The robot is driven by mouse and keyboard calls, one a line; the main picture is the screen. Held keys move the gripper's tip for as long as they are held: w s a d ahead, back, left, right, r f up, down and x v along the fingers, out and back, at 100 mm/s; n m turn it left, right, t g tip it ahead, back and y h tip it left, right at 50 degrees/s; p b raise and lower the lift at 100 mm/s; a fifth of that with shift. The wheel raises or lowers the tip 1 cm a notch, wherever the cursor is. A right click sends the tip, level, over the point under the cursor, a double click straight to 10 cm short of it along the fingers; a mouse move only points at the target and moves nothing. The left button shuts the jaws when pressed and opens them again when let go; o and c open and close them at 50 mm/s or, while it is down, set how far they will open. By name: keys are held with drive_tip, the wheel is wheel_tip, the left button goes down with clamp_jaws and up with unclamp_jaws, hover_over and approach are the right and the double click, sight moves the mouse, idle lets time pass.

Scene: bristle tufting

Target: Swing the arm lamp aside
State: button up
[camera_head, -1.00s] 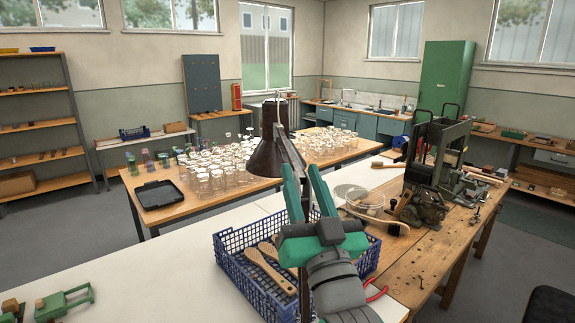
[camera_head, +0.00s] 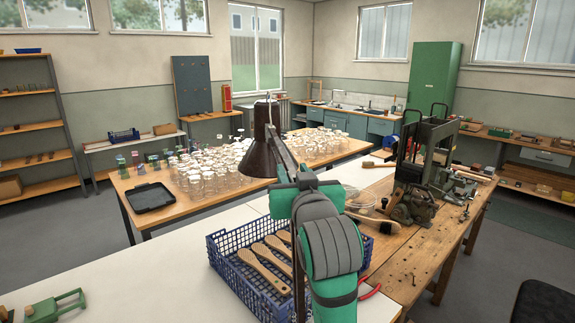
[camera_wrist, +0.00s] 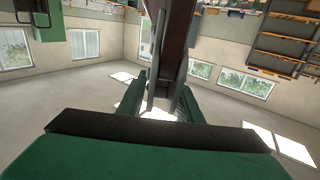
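The arm lamp has a dark brown shade (camera_head: 262,142) that hangs over the near edge of the glass-covered table. Its thin grey arm (camera_head: 281,150) slopes down to the right behind my gripper, and its lower part is mostly hidden. My green and grey gripper (camera_head: 298,177) is raised at the lamp's arm, just right of the shade. In the wrist view, a dark brown bar and thin grey rods of the lamp (camera_wrist: 170,50) stand between and beyond the two green fingers (camera_wrist: 165,100). The fingers are apart with light showing between them. I cannot tell whether they touch the lamp.
A blue crate (camera_head: 228,272) with wooden brush handles stands below my gripper. A dark machine (camera_head: 425,170) stands on the wooden bench to the right, with red-handled pliers (camera_head: 370,291) near the crate. Glasses (camera_head: 225,165) crowd the table behind. The white tabletop left is mostly clear.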

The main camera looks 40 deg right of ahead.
sight(289, 163)
drive_tip(key=shift+x, duration=2.75)
drive_tip(key=shift+c, duration=0.3)
clamp_jaws()
